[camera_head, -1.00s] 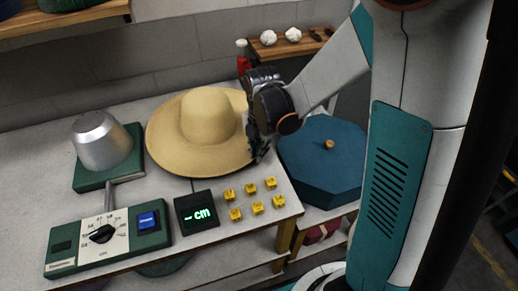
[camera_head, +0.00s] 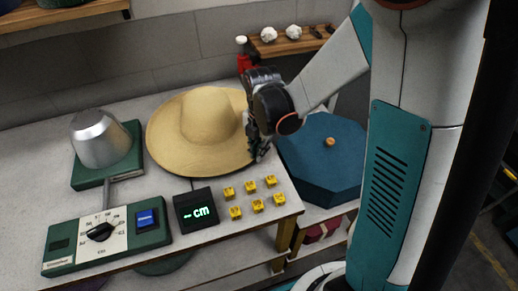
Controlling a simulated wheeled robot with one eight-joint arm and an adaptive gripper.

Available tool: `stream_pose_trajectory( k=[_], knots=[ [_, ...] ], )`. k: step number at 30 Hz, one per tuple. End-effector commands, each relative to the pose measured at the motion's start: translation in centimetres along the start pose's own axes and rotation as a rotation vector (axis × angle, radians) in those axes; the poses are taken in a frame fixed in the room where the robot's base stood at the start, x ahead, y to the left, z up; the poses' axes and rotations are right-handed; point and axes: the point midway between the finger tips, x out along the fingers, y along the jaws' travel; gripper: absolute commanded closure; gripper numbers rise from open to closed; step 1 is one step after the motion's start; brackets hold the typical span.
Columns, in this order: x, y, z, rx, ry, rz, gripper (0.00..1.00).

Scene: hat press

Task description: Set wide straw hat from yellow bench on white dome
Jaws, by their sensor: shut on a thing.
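The wide straw hat (camera_head: 205,118) sits crown up at the middle of the bench, with a broad pale brim. My gripper (camera_head: 258,148) is at the right edge of the brim and shut on it; the fingertips are dark and partly hidden. I cannot tell whether the brim is lifted or what is under the hat. A dome (camera_head: 101,138) stands left of the hat on a green base; it looks silvery grey rather than white, and is bare. The bench (camera_head: 40,165) has a pale grey top and yellow legs.
A green control box (camera_head: 108,240) with a dial and blue button is at the front left. A display (camera_head: 197,210) shows "- cm", beside several small yellow blocks (camera_head: 256,205). A blue octagonal box (camera_head: 322,165) stands right of the bench. Bench space between dome and hat is narrow.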

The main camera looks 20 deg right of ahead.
Motion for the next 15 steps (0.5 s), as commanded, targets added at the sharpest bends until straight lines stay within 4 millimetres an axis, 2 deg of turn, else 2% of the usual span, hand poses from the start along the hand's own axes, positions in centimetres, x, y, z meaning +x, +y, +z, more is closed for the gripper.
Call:
stream_pose_trajectory(
  k=[12,13,15],
  knots=[
    [0.49,-0.01,0.00,0.000,0.000,0.000,1.00],
    [0.49,-0.01,0.00,0.000,0.000,0.000,0.89],
    [0.48,-0.01,0.00,0.000,0.000,0.000,0.73]
  ],
)
